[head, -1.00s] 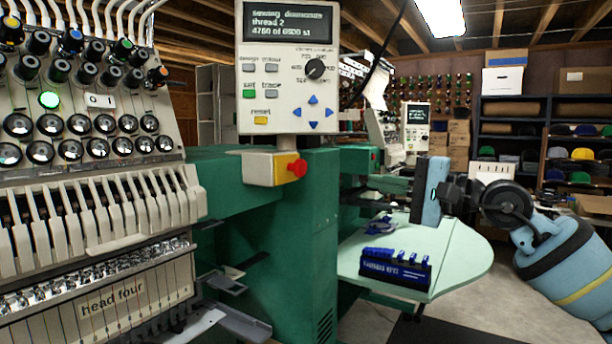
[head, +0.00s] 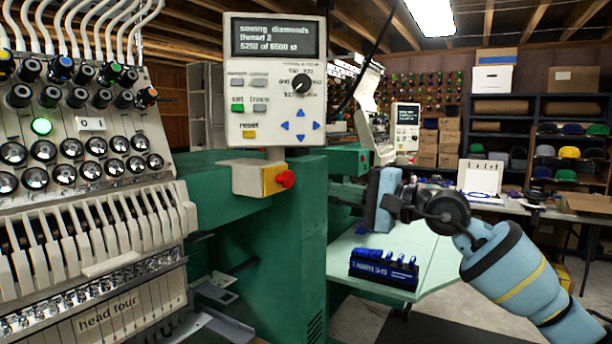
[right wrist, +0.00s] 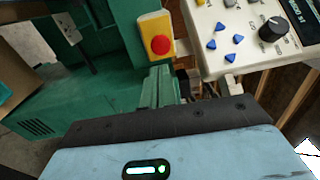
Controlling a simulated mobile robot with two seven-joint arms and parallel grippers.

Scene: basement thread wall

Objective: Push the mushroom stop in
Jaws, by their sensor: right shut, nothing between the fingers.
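The mushroom stop is a red button (head: 285,179) on the front of a yellow-faced cream box (head: 245,179), below the control panel. It also shows in the right wrist view, where the red button (right wrist: 160,45) stands out from its yellow plate. My right gripper (head: 347,194) comes in from the right with its fingers shut and empty, pointing left. It is to the right of the button and slightly lower in the head view, apart from it. Nothing covers the button in either view. My left gripper is in neither view.
The control panel (head: 274,85) hangs above the stop, its screen lit. The green machine body (head: 285,245) stands below and behind it. A pale green table (head: 437,262) with a blue-topped tool rack (head: 384,270) lies below my right gripper. Embroidery head four (head: 107,305) fills the left.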

